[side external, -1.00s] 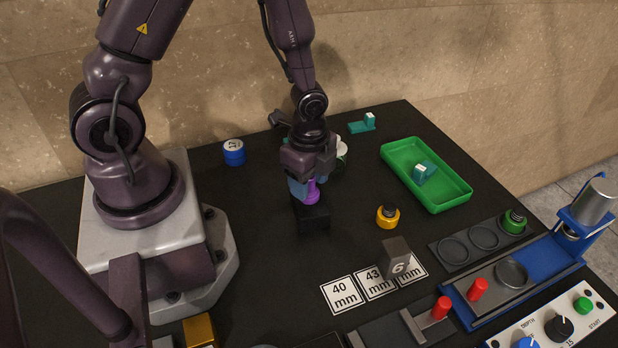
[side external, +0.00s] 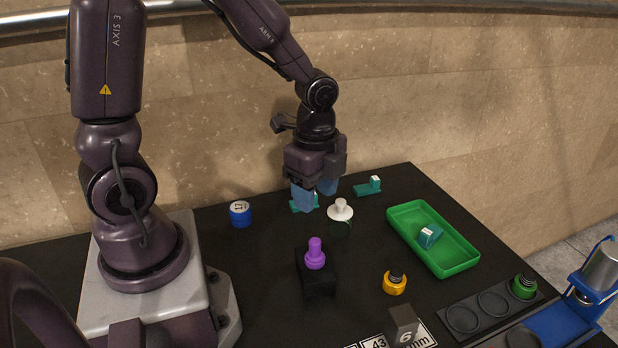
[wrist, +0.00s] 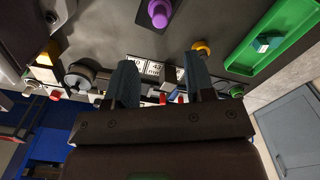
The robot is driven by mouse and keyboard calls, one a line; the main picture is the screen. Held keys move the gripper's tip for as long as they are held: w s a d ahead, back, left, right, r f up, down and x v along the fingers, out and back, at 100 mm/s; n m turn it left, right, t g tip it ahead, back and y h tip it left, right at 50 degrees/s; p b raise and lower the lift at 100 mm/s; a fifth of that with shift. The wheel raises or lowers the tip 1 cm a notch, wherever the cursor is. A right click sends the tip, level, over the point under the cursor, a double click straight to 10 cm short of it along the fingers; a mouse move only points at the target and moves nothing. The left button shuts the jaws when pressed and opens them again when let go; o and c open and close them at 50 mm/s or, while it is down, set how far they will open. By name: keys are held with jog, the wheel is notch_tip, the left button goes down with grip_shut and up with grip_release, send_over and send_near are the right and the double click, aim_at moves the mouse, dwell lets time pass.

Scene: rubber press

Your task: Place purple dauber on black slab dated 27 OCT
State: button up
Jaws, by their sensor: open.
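The purple dauber (side external: 315,254) stands upright on top of a black slab (side external: 320,282) in the middle of the table. No date can be read on the slab from here. My gripper (side external: 315,198) is open and empty, raised above and behind the dauber, clear of it. The dauber also shows at the top edge of the wrist view (wrist: 159,12), beyond the two spread blue fingers of my gripper (wrist: 164,84), with nothing between them.
A white-knobbed dauber (side external: 341,210) stands behind the slab, a blue cylinder (side external: 240,214) to the left and a yellow-based piece (side external: 395,282) to the right. A green tray (side external: 462,264) holds a teal block. A grey block (side external: 403,322) marked 6 is in front.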

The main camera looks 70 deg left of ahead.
jog(key=s+d+r+n+t, duration=0.1)
jog(key=s+r+n+t, duration=0.1)
jog(key=s+r+n, duration=0.2)
jog(key=s+d+r+n+t, duration=0.1)
jog(key=s+r+n+t, duration=0.2)
jog(key=r+n, duration=0.5)
notch_tip(320, 180, up, 4)
jog(key=shift+s+t, duration=0.3)
jog(key=shift+s, duration=0.15)
